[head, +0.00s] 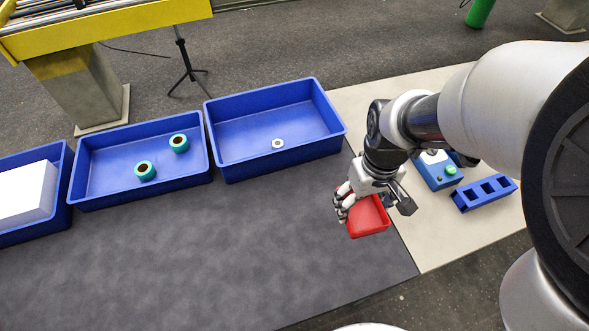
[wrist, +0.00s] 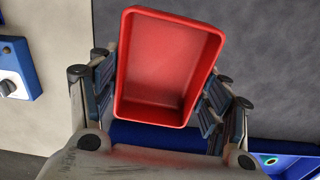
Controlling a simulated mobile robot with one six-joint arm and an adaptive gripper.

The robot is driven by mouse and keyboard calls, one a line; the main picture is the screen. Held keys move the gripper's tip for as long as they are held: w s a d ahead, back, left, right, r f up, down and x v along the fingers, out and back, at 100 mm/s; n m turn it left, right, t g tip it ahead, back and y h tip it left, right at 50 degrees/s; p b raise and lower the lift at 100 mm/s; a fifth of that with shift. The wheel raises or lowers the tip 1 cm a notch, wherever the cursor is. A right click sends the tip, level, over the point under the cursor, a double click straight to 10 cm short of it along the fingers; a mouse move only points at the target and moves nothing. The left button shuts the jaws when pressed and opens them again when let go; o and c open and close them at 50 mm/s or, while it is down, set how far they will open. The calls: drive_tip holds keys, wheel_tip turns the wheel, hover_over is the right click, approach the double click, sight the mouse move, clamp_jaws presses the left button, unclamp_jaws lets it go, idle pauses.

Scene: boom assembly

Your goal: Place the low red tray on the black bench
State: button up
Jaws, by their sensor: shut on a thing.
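The low red tray (head: 368,218) is in my gripper (head: 362,200), over the right part of the black bench (head: 230,240), near its edge with the pale surface. In the wrist view the tray (wrist: 165,65) sits between the two fingers of my gripper (wrist: 160,92), its open side facing the camera and looking empty. The fingers are shut on its side walls. I cannot tell whether the tray's underside touches the bench or hangs above it.
Blue bins line the bench's far side: one with a small white ring (head: 305,115), one with two teal rolls (head: 145,171), one with a white block (head: 28,192). The bench's middle is clear.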

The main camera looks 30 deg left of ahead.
sight(340, 242)
drive_tip(key=shift+s+a+r+n, duration=0.5)
drive_tip(key=shift+s+a+r, duration=0.15)
drive_tip(key=shift+r, duration=0.2)
wheel_tip(340, 242, down, 20)
drive_tip(key=b, duration=0.7)
drive_tip(key=shift+f, duration=0.1)
drive_tip(key=shift+f+b, duration=0.15)
drive_tip(key=shift+b, duration=0.15)
drive_tip(key=o, duration=1.1)
